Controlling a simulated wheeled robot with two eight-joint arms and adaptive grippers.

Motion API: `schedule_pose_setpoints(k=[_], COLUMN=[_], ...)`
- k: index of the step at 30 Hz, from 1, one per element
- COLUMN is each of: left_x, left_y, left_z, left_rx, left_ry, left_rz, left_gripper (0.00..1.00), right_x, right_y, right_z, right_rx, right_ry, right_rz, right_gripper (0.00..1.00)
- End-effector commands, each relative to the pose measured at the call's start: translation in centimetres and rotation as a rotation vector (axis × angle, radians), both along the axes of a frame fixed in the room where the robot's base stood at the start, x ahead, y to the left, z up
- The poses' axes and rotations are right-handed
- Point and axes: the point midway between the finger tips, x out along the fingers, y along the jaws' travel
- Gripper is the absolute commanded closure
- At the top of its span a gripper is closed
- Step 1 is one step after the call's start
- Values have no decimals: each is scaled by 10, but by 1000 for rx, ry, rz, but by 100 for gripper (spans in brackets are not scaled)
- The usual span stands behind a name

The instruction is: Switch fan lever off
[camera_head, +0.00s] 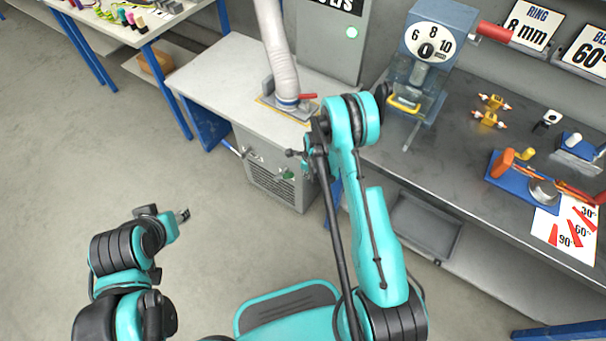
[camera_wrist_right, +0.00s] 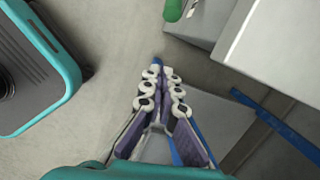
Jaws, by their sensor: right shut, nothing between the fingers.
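A grey cabinet with a grille (camera_head: 260,184) stands under the white table, with a light lever handle (camera_head: 231,148) sticking out at its left and a green handle (camera_head: 287,174) at its upper right. The frames do not clearly show which is the fan lever. My right gripper (camera_head: 297,155) is small and partly hidden by my right arm, close in front of the cabinet. In the right wrist view the gripper (camera_wrist_right: 157,66) is shut and empty, its tips apart from a green handle (camera_wrist_right: 174,8) at the top edge. My left gripper (camera_head: 184,215) hangs over open floor, far from the cabinet.
The white table (camera_head: 215,75) carries a hose (camera_head: 276,50) with a red lever (camera_head: 308,96) at its base. A dark workbench (camera_head: 460,150) with a gauge device (camera_head: 430,50) and small tools stands on the right. The floor at left is clear.

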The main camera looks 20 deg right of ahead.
Motion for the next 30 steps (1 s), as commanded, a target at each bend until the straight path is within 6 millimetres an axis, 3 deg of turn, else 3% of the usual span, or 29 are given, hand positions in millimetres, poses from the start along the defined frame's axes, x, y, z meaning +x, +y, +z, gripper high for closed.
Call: schedule_pose_setpoints(k=[3,11,18,30], left_x=[0,0,0,0], left_y=[0,0,0,0], left_z=[-14,-36,-44,-45], left_rx=[0,0,0,0], left_ry=[0,0,0,0], left_rz=[0,0,0,0], left_gripper=[60,60,60,60], right_x=[4,13,31,36], right_y=[1,4,26,31], right_z=[-29,-83,-66,-61], right_rx=[0,0,-1,-1], right_ry=[0,0,0,0], right_rz=[1,3,6,4], right_gripper=[100,100,100,100])
